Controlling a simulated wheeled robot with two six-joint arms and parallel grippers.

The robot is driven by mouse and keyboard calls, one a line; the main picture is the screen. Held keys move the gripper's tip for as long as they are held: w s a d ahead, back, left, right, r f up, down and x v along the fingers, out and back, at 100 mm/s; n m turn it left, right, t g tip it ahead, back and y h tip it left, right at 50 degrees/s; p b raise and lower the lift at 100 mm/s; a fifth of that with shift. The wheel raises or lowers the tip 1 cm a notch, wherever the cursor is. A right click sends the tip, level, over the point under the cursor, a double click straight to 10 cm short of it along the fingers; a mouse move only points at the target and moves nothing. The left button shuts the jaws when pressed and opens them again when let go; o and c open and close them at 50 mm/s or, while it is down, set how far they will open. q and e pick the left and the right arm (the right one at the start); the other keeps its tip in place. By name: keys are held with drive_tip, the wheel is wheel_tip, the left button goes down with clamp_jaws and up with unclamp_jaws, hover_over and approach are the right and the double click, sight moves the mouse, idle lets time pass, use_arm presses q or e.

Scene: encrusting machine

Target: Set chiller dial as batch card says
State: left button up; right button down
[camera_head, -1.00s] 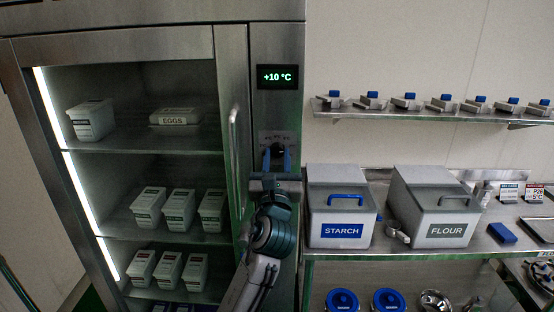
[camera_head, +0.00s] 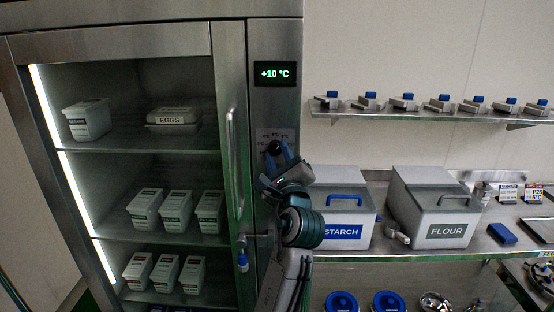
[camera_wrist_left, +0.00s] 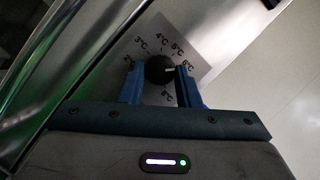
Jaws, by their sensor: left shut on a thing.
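The chiller dial (camera_head: 274,147) is a black round knob on a pale scale plate, right of the chiller door. It also shows in the left wrist view (camera_wrist_left: 157,70), with a white pointer line aimed right, near the 6 °C side of the scale; the exact mark is unclear. My left gripper (camera_head: 278,152) is shut on the dial, one blue finger on each side, and is tilted. The chiller display (camera_head: 275,74) above reads +10 °C. The batch card (camera_head: 534,194) at far right shows P26 and 5 °C. My right gripper is not in view.
The chiller door's handle (camera_head: 232,160) runs vertically just left of my gripper. A starch bin (camera_head: 342,212) and a flour bin (camera_head: 433,212) stand on the counter to the right. A wall shelf (camera_head: 430,115) carries several blue-topped items.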

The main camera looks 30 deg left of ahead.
use_arm(q)
drive_tip(key=n+g, duration=0.2)
drive_tip(key=n, duration=0.2)
drive_tip(key=shift+d+r+n, duration=0.1)
drive_tip(key=shift+r+n, duration=0.05)
drive_tip(key=shift+n, duration=0.15)
drive_tip(key=shift+w+r+n+g+p, duration=0.15)
drive_tip(key=shift+n+g, duration=0.3)
drive_tip(key=shift+n, duration=0.6)
drive_tip(key=shift+s+n+g+p, duration=0.15)
drive_tip(key=shift+n+g, duration=0.3)
drive_tip(key=shift+n, duration=0.6)
drive_tip(key=shift+w, duration=0.1)
drive_tip(key=o, duration=1)
drive_tip(key=shift+c, duration=0.2)
